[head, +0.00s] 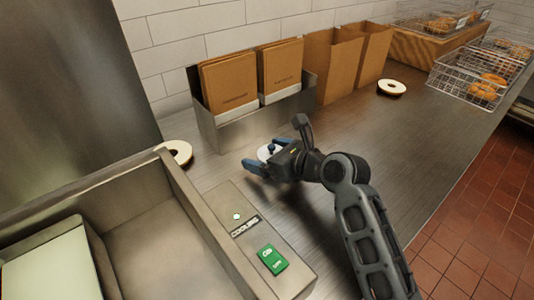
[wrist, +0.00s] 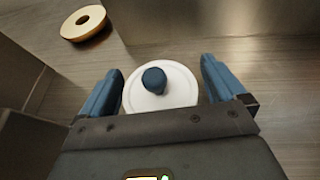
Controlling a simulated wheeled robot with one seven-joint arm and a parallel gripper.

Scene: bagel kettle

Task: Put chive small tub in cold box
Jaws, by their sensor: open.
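Bagel halves lie on the counter, one behind the cold box (head: 178,152) and one further right (head: 391,88). A steel holder with brown bags (head: 235,125) stands behind my gripper. Wire baskets (head: 470,85) are at the far right. The counter right of my arm is clear.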

